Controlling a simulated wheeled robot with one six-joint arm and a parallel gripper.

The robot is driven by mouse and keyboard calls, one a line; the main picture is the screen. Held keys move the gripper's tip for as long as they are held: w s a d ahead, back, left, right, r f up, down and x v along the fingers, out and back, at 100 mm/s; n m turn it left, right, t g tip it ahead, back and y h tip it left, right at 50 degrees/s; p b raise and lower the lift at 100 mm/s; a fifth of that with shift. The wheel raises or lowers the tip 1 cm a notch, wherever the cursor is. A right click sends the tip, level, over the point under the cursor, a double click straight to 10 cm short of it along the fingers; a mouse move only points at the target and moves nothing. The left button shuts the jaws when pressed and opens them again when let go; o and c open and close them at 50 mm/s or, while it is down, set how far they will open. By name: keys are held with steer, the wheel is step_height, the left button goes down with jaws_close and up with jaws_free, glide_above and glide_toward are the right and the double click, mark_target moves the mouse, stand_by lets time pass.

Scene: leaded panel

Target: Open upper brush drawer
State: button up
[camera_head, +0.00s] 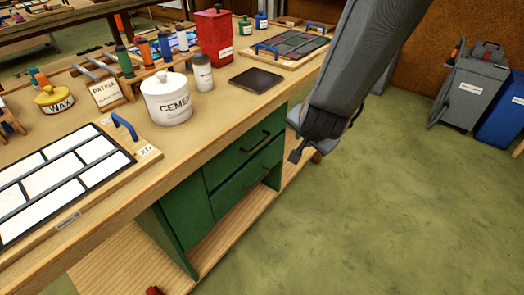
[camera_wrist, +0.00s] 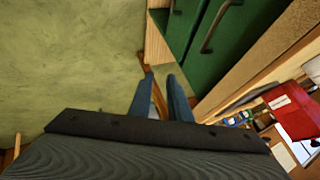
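The green cabinet under the workbench has two drawers with dark bar handles, and both look closed. The upper brush drawer (camera_head: 232,163) lies just below the bench top, with its handle (camera_head: 256,142) on the front. The lower drawer (camera_head: 236,190) is beneath it. In the wrist view the upper handle (camera_wrist: 217,25) shows at the top right, with the lower handle (camera_wrist: 175,7) left of it at the frame edge. My gripper (camera_head: 296,154) is right of the drawer fronts, apart from the handles. In the wrist view its fingers (camera_wrist: 160,77) stand apart with nothing between them.
The bench top (camera_head: 222,112) above the drawers holds a cement pot (camera_head: 167,107), a dark tile (camera_head: 257,80) and a red canister (camera_head: 214,38). A lower wooden shelf (camera_head: 225,235) runs beneath. The green floor (camera_head: 400,200) on the right is clear up to the grey bin (camera_head: 468,90).

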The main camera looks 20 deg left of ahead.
mark_target(258, 146)
steer(key=s+a+f+m+t+h+b, duration=0.1)
steer(key=s+a+f+m+t+b, duration=0.2)
steer(key=a, duration=0.4)
steer(key=a+f+m+t+h+b, duration=0.25)
steer(key=a+f+m+t, duration=0.2)
steer(key=a, duration=0.35)
steer(key=shift+n+y, duration=0.35)
steer(key=shift+y, duration=0.1)
steer(key=shift+x, duration=3.9)
steer(key=shift+s+f, duration=0.1)
steer(key=shift+c, duration=0.3)
jaws_close()
